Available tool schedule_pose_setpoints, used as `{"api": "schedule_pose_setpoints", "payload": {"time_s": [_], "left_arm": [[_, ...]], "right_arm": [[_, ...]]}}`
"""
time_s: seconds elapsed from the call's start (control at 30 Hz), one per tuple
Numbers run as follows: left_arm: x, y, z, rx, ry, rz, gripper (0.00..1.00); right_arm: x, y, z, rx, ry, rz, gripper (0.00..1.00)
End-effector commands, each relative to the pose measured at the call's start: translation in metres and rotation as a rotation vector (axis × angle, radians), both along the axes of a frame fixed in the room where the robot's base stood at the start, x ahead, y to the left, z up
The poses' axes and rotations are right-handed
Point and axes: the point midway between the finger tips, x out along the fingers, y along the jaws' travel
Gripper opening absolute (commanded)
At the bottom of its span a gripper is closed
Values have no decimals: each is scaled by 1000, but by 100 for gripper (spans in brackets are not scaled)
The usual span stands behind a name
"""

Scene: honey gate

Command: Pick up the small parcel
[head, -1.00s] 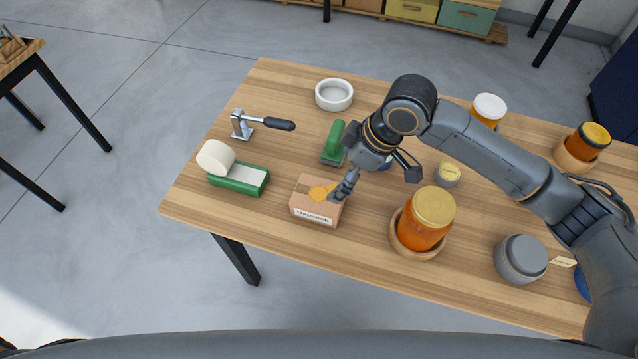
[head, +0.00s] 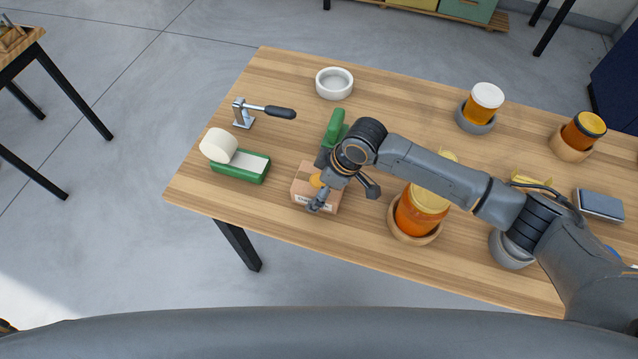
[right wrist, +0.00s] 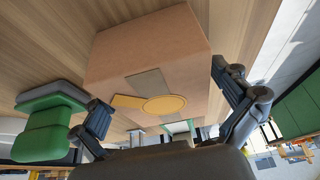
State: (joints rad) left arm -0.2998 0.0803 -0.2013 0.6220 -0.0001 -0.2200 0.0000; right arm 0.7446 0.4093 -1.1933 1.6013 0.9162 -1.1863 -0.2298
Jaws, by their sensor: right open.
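The small parcel (head: 302,186) is a brown cardboard box near the table's front edge in the head view. It has a round orange-yellow seal on top and a white label on its front. My right gripper (head: 342,199) is open over the parcel, and its arm hides part of the box. In the right wrist view the parcel (right wrist: 150,55) fills the middle, with the two open fingers of the right gripper (right wrist: 165,115) on either side of it. I cannot tell whether the fingers touch it. My left gripper is not in view.
A large honey jar (head: 420,213) in a wooden dish stands right of the parcel. A green-handled tool (head: 335,127) is just behind it. A green holder with a white roll (head: 239,168) and a toggle clamp (head: 243,117) stand left. A white bowl (head: 334,83) is at the back.

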Motion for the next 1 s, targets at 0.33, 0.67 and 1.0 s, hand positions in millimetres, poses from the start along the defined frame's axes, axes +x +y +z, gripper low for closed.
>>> {"api": "schedule_pose_setpoints", "payload": {"time_s": [0.33, 0.67, 1.0], "left_arm": [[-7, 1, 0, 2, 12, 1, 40], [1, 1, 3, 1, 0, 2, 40], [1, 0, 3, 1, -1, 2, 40]], "right_arm": [[0, 0, 0, 0, 0, 0, 100], [0, 0, -4, 0, 0, -1, 100], [0, 0, -5, 0, 0, 0, 88]]}}
